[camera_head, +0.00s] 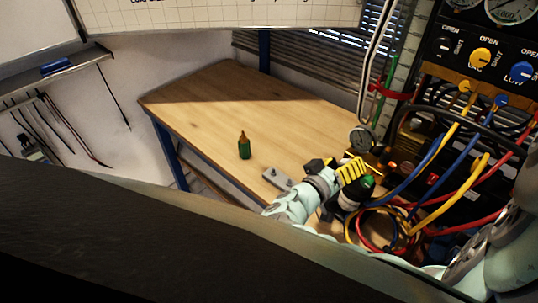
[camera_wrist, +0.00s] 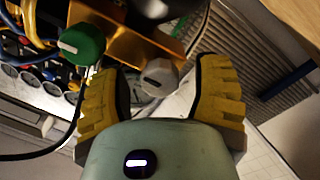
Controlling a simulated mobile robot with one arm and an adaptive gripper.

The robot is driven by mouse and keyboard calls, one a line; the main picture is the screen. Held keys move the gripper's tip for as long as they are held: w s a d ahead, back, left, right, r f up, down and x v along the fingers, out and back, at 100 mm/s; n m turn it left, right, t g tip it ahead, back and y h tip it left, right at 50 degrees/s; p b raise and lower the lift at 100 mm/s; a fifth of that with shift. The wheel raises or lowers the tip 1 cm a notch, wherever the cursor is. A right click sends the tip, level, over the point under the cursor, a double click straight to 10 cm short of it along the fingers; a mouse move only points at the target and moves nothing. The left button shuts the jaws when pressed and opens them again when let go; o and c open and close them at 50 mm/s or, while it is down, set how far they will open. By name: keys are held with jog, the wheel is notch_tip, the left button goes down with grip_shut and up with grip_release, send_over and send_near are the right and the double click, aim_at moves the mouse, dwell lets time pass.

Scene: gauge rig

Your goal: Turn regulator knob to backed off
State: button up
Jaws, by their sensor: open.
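In the wrist view, a grey knob (camera_wrist: 160,77) with a dark pointer mark sits on a brass-coloured body (camera_wrist: 128,38). My gripper (camera_wrist: 158,82) is open, with its yellow fingers on either side of this knob and visible gaps between. A green knob (camera_wrist: 83,45) with a white pointer bar is just left of it, outside the fingers. No label shows which one is the regulator knob. In the head view, my gripper (camera_head: 352,170) is beside the rig; the green knob (camera_head: 369,181) shows at its right, and the grey knob is hidden.
Blue, yellow and red hoses (camera_head: 440,195) loop right of my gripper below a gauge panel (camera_head: 480,55). A thin black cable (camera_wrist: 60,148) runs left of the fingers. A green bottle (camera_head: 244,147) stands on the wooden table (camera_head: 220,100), which is mostly clear.

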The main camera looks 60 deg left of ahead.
jog(key=s+d, duration=0.1)
jog(key=s, duration=1.1)
jog(key=shift+d, duration=0.3)
